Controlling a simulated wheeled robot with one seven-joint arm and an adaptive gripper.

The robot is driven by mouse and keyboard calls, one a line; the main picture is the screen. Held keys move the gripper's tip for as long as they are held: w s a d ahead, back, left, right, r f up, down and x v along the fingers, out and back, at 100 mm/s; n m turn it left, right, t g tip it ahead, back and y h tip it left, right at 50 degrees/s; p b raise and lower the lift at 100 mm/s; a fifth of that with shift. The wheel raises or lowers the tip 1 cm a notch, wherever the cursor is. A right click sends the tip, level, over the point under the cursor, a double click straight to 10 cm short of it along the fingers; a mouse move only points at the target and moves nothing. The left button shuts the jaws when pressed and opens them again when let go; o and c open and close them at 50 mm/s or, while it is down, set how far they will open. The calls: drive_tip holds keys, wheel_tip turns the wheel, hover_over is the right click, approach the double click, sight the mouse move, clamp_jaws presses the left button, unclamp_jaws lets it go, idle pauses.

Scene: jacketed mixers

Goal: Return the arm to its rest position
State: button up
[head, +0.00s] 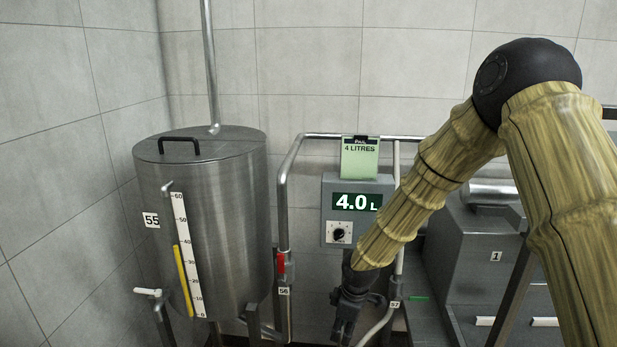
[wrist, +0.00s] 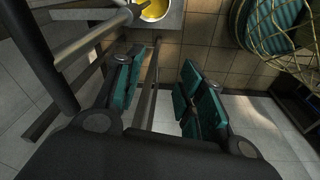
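My arm reaches from the right side of the head view down to my gripper (head: 347,318), which hangs below the grey meter box, in front of the wall and pipes. In the wrist view the two teal-padded fingers of my gripper (wrist: 162,88) stand apart. Nothing shows between them except the floor and a pipe farther off. The fingertips are small and dark in the head view.
A steel tank (head: 225,230) with a level scale stands at left. The meter box (head: 333,190) reads 4.0 L. Pipes (head: 284,215) flank it. A grey unit (head: 480,245) stands at right. A container of yellow contents (wrist: 153,10) shows at the wrist view's top.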

drive_tip(key=s+d+f+m+g+y+b, duration=0.15)
drive_tip(key=s+f+m, duration=0.25)
drive_tip(key=s+f, duration=0.65)
drive_tip(key=s+d+f+m+t+b, duration=0.1)
drive_tip(key=s+d+f+m+b, duration=0.15)
drive_tip(key=s+f, duration=0.85)
drive_tip(key=s+d+f+m+h+b, duration=0.1)
drive_tip(key=s+d+f+m, duration=0.2)
drive_tip(key=s, duration=0.6)
drive_tip(key=s+d+f+m+h+b, duration=0.1)
drive_tip(key=s+d+f+m, duration=0.3)
drive_tip(key=s, duration=0.5)
wheel_tip(320, 180, down, 2)
drive_tip(key=shift+s+d+h+b, duration=0.35)
drive_tip(key=shift+s+d+b, duration=0.05)
drive_tip(key=shift+d+b, duration=0.3)
drive_tip(key=shift+m+g, duration=0.25)
